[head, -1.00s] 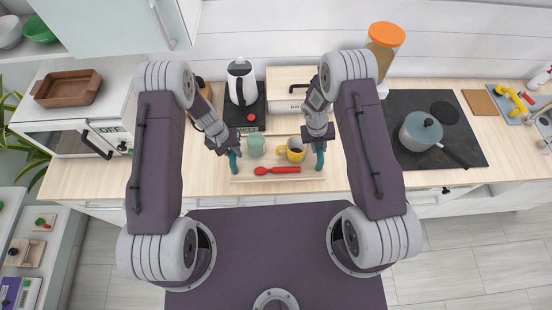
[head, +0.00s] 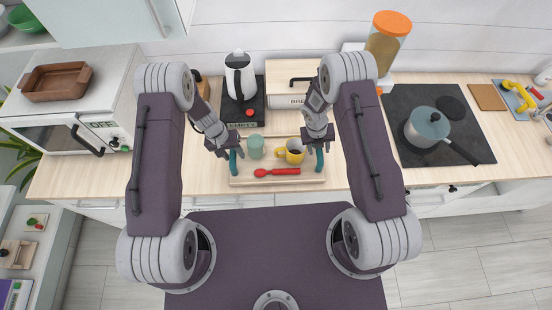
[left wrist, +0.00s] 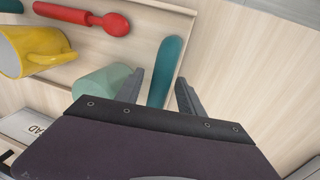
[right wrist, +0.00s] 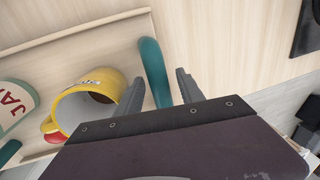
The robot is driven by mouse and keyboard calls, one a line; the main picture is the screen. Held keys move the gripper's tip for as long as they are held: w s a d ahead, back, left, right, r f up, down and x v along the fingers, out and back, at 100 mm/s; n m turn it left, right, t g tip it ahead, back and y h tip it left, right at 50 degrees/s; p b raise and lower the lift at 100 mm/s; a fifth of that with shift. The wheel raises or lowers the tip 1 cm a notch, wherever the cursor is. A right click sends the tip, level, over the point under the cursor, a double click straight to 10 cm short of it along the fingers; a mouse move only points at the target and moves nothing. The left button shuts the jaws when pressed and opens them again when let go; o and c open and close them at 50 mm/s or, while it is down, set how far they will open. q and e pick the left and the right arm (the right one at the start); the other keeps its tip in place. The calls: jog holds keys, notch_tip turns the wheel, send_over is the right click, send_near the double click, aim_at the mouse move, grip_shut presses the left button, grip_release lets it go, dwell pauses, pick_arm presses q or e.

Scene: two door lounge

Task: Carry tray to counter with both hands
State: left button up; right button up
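A light wooden tray (head: 312,178) with two teal handles is over the counter; I cannot tell for sure whether its underside touches. It holds a mint cup (head: 255,147), a yellow mug (head: 291,150) and a red spoon (head: 277,172). My left gripper (head: 234,156) is around the left handle, seen in the left wrist view (left wrist: 165,72), with gaps beside the fingers. My right gripper (head: 319,152) is around the right handle, seen in the right wrist view (right wrist: 155,72), also with gaps. Both are open.
Behind the tray stand a kettle (head: 239,75) and a bread box (head: 290,80). A cooktop (head: 400,105) with a pot (head: 428,125) is at right, a microwave (head: 55,140) at left. Bare counter (head: 110,180) lies left of the tray.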

pick_arm(q)
notch_tip(320, 180, up, 12)
jog(key=a, duration=0.2)
jog(key=shift+a+f, duration=0.15)
pick_arm(e)
notch_tip(320, 180, up, 12)
jog(key=a, duration=0.2)
jog(key=shift+a, duration=0.2)
jog(key=shift+f, duration=0.1)
pick_arm(q)
jog(key=a, duration=0.5)
jog(key=shift+b, duration=0.3)
pick_arm(e)
jog(key=shift+f, duration=0.3)
